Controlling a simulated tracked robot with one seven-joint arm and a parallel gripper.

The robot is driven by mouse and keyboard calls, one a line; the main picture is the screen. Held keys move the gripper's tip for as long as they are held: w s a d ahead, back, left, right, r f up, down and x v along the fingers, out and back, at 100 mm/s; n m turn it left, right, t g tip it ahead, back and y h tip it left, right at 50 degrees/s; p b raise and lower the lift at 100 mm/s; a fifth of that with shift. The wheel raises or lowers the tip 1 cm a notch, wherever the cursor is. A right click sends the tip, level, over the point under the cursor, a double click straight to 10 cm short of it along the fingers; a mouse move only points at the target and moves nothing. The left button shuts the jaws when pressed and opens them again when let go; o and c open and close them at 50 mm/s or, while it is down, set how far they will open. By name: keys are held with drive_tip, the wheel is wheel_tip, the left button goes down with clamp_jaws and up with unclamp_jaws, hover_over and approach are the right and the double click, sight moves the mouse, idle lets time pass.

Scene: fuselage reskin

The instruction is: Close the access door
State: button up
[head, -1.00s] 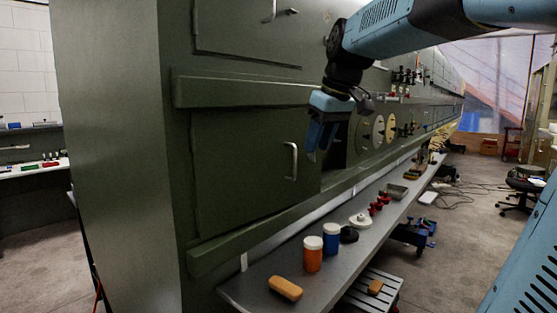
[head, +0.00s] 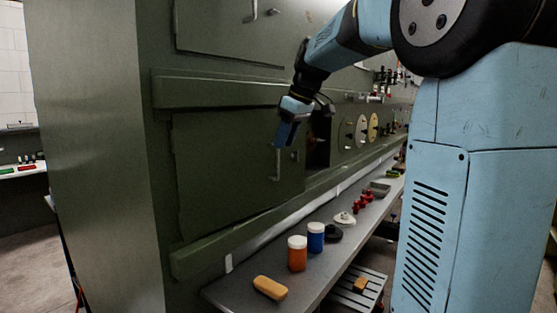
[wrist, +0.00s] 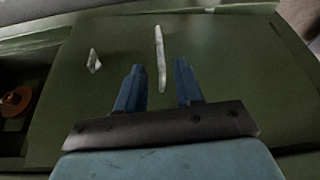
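The access door (head: 225,165) is a dark green panel in the fuselage side, left of centre in the head view. A light vertical handle (head: 277,163) stands near its right edge. My gripper (head: 287,135) is in front of the door at the handle's upper end and hides part of it. In the wrist view, the door (wrist: 225,70) fills most of the picture. The handle (wrist: 160,58) lies ahead, in line with the gap between my two blue fingers (wrist: 158,90). The fingers are apart with nothing between them. I cannot tell whether they touch the door.
A dark opening (head: 318,140) lies right of the door. A small light fitting (wrist: 94,60) sits beside the handle. Green rails run above and below the door.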

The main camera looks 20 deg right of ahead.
sight(278, 176)
drive_tip(key=x, duration=0.6)
drive_tip(key=shift+w+a+f, duration=0.1)
drive_tip(key=shift+f, duration=0.3)
clamp_jaws()
